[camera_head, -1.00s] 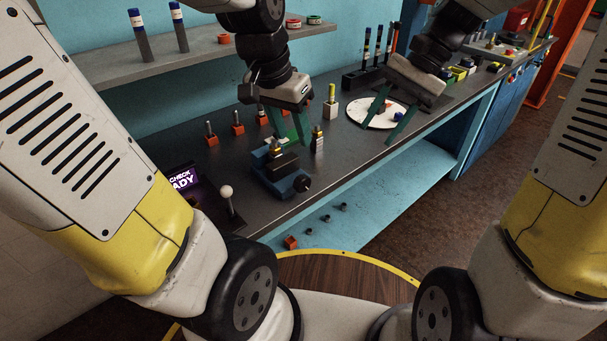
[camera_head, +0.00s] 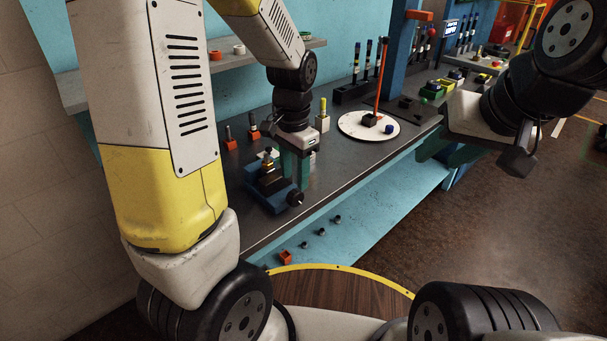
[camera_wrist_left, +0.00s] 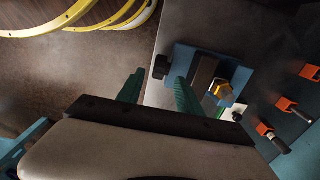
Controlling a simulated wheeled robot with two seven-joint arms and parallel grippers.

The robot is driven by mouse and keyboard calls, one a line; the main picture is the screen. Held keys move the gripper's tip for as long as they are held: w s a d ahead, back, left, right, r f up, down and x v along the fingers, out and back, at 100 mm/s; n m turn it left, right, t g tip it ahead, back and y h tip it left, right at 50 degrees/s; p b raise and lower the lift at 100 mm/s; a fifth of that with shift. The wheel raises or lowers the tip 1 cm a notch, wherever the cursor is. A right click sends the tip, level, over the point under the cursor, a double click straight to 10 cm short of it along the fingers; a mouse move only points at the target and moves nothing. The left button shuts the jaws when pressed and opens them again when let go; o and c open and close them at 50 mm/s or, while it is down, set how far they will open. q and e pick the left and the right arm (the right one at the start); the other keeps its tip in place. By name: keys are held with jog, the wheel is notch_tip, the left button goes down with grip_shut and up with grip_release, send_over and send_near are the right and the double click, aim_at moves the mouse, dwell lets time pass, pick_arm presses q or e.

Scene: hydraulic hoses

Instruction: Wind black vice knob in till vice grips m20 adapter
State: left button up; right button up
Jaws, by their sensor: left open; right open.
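The blue vice (camera_head: 268,192) sits at the bench's front edge, with its black knob (camera_head: 295,198) facing the front right. The brass-coloured m20 adapter (camera_head: 267,160) stands upright at the vice; it also shows in the left wrist view (camera_wrist_left: 222,89). Whether the jaws touch it is unclear. My left gripper (camera_head: 296,180) is open and points down just behind the knob. In the left wrist view the knob (camera_wrist_left: 160,66) lies in line with the gap between the green fingertips (camera_wrist_left: 159,79), with no visible grip. My right gripper (camera_head: 432,147) is open, off to the right by the bench's edge.
A white round plate (camera_head: 352,126) with small parts lies right of the vice. A white block with a yellow-topped piece (camera_head: 322,122) stands behind. Orange holders (camera_head: 230,144) stand left. Small dark parts and an orange box (camera_head: 285,257) lie on the lower shelf (camera_head: 345,225).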

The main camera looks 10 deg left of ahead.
aim_at(295, 191)
pick_arm(q)
notch_tip(295, 191, down, 6)
jog(key=shift+r, duration=0.1)
grip_shut()
